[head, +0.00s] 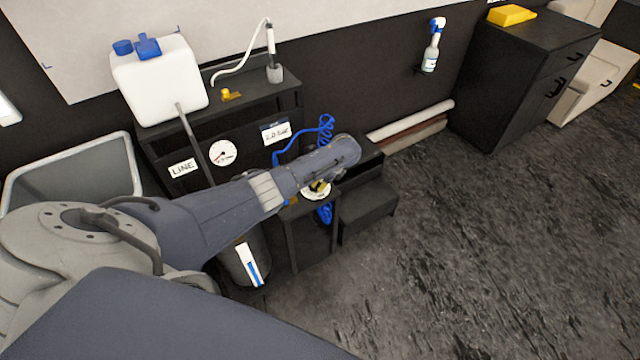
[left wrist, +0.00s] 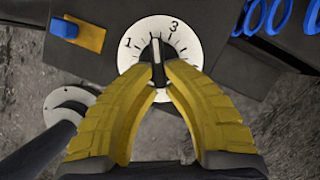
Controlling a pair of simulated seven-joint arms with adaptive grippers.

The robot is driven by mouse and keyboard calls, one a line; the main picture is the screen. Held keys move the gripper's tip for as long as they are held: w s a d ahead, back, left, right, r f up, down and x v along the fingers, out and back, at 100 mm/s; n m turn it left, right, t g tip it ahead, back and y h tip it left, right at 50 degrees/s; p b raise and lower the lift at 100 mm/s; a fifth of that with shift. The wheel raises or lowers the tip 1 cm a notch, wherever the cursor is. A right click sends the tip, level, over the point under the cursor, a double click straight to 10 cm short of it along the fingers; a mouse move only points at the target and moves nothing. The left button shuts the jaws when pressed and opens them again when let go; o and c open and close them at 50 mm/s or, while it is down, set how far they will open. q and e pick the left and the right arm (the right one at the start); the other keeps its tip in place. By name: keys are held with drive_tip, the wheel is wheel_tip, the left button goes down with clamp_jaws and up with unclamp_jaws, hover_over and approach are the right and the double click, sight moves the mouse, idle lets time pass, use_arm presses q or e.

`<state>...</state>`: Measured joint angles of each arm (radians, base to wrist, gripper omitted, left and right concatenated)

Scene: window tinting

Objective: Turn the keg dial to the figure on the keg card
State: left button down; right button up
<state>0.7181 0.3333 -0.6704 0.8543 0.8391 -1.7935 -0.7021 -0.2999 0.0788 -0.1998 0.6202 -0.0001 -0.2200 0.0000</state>
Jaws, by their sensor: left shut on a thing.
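The dial (left wrist: 183,27) is a round white plate with tick marks, figures 1 and 3, and a black knob (left wrist: 155,52) in the middle. The knob's white pointer stands nearly upright in the left wrist view, between 1 and 3. My left gripper (left wrist: 159,72) has its yellow fingers shut on the knob; they cover the plate's lower part. In the head view my left gripper (head: 319,187) is mostly hidden by my arm, over the dial (head: 316,195). A white card with a blue top (head: 275,133) is on the black cabinet; its writing is too small to read surely. My right gripper is not in view.
A round gauge (head: 222,153) and a "LINE" label (head: 183,169) are on the cabinet front. A white jug (head: 160,82) stands on top. A blue coiled hose (head: 326,127) runs behind my gripper. A dark keg (head: 236,270) stands below my arm. The floor at right is clear.

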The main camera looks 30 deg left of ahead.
use_arm(q)
drive_tip(key=shift+w+n+g, duration=0.2)
drive_tip(key=shift+n+g, duration=0.3)
drive_tip(key=shift+n, duration=0.7)
drive_tip(key=c, duration=1.4)
unclamp_jaws()
drive_tip(key=shift+c, duration=0.2)
drive_tip(key=v, duration=1.2)
drive_tip(key=shift+a, duration=0.1)
